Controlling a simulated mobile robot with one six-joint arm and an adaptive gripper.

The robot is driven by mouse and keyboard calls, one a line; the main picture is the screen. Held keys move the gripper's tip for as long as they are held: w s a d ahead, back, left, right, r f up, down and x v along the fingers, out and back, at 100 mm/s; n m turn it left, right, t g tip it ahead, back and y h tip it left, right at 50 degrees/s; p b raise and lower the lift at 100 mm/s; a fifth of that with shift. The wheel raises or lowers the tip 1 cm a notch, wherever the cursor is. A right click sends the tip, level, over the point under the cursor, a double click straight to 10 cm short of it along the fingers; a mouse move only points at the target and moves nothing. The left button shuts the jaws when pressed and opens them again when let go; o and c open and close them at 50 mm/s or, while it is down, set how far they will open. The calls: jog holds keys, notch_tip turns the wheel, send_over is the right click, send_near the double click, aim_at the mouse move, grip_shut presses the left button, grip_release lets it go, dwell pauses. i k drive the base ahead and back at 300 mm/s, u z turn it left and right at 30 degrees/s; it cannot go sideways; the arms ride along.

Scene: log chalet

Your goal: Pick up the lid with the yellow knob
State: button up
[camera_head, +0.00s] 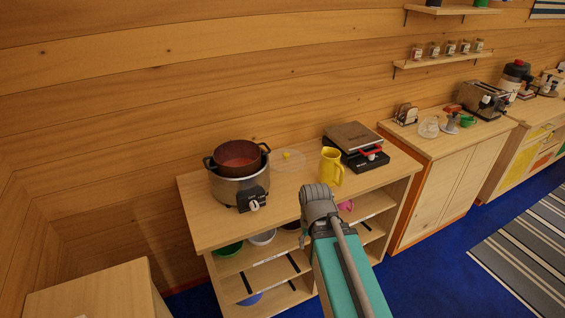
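The lid with the yellow knob (287,155) lies on the wooden counter (200,218). It looks like a clear, round, flat disc, and its yellow knob stands up in the middle. It sits between the cooker with the pot and the yellow mug, apart from both as far as I can see. My teal and grey arm rises from the bottom of the view, in front of the counter. A grey joint of it shows below and right of the lid. My gripper's fingers do not show.
A brown pot (238,156) sits on a silver cooker (239,186) left of the lid. A yellow mug (331,167) and a black press-like appliance (357,150) stand to its right. Open shelves below hold bowls. Another counter (440,146) stands further right.

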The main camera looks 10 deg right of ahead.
aim_at(281, 160)
jog(key=z, duration=0.1)
jog(key=i, duration=0.95)
jog(key=u, duration=0.05)
